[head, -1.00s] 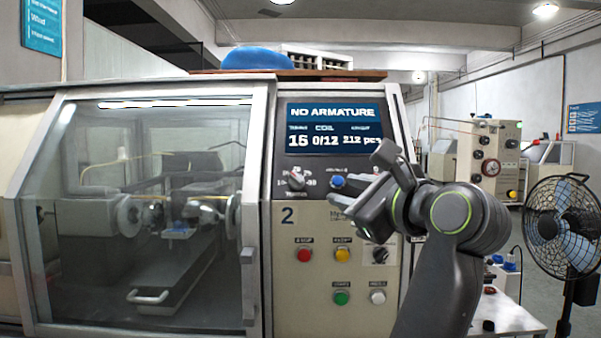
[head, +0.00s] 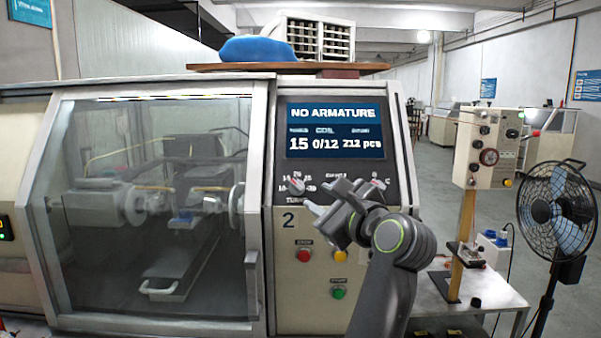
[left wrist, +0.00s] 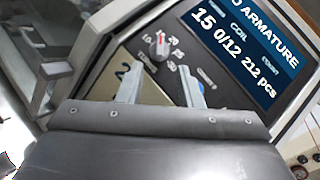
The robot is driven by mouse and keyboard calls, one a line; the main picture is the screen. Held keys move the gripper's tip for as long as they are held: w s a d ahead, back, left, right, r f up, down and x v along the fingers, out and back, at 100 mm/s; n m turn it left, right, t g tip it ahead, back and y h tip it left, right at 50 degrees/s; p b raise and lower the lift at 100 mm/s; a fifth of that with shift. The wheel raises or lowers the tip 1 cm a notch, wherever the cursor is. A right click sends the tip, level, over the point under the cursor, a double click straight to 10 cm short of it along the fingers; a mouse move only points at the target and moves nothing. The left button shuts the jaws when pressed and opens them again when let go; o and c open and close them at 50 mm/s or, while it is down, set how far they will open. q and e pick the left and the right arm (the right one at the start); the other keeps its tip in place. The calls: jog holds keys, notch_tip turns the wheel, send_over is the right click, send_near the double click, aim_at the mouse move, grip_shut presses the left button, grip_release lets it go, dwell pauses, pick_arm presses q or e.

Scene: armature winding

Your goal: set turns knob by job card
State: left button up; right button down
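The turns knob (head: 297,185) is a grey dial with numbers around it, under the display on the winding machine's panel. It also shows in the left wrist view (left wrist: 160,46), beyond and between the finger directions; the exact setting of its pointer is hard to read. The display (head: 333,130) reads "NO ARMATURE", 15, 0/12 and 212 pcs. My left gripper (head: 326,216) is below and right of the turns knob, apart from it. Its two fingers (left wrist: 160,90) are spread with nothing between them. My right gripper is not in view. No job card is readable.
A red button (head: 304,255), a yellow button (head: 341,288) and a green button (head: 338,293) sit below. A glazed door (head: 150,200) is at the left. A fan (head: 557,205) and a bench with a tester (head: 488,150) stand at the right.

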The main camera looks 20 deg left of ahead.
aim_at(299, 187)
pick_arm(q)
jog(key=p+x, duration=0.3)
jog(key=x, duration=0.5)
jog(key=shift+w+a, duration=0.2)
jog(key=shift+a, duration=0.05)
jog(key=shift+f, duration=0.1)
jog(key=c, duration=0.6)
